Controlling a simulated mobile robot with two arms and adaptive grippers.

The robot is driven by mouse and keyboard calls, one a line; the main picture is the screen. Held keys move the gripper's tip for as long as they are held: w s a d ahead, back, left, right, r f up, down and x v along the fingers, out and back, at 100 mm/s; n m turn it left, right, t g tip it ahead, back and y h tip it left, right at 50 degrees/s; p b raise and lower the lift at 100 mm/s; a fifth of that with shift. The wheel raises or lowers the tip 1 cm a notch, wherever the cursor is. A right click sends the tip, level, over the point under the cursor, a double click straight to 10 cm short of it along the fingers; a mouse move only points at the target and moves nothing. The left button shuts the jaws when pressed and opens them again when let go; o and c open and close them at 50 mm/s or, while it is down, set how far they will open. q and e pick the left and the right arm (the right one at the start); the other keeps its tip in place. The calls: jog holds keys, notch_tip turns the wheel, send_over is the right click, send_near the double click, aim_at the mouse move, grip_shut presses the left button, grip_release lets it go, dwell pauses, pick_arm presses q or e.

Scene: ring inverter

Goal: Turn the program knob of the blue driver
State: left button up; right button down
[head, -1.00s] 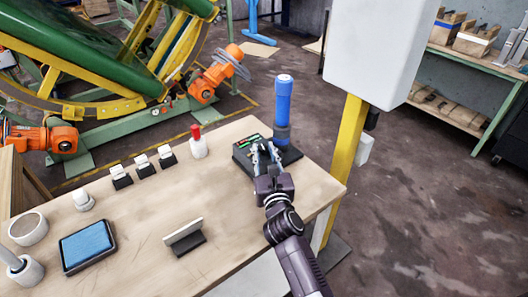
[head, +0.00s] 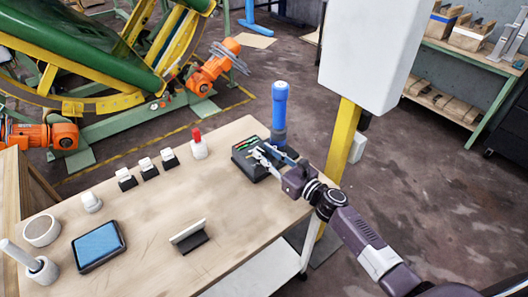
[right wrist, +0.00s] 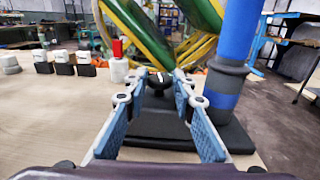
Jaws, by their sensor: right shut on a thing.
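The blue driver (head: 280,106) stands upright at the far right corner of the bench, in a black holder (head: 248,171). It also shows in the right wrist view (right wrist: 238,38), just right of my fingers. A dark knob with a white mark (right wrist: 158,78) sits above the black base, between my fingertips. My right gripper (head: 262,156) reaches in from the right over the holder. In the right wrist view its fingertips (right wrist: 162,82) are shut on the knob's sides. In the head view the fingers hide the knob. My left gripper is not in view.
On the wooden bench (head: 150,228) are a red-topped white piece (head: 199,146), several black-and-white blocks (head: 148,168), a blue-screened tablet (head: 98,245) and a small stand (head: 189,237). A yellow post (head: 342,138) with a white box (head: 368,45) rises behind the bench's right side.

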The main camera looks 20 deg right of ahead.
jog(key=shift+w+d+n+g+y+b, duration=0.1)
jog(key=shift+d+n+g+y+b, duration=0.1)
jog(key=shift+n+g+y+b, duration=0.45)
jog(key=shift+y, duration=0.45)
jog(key=c, duration=1.7)
grip_release()
jog(key=v, duration=1.2)
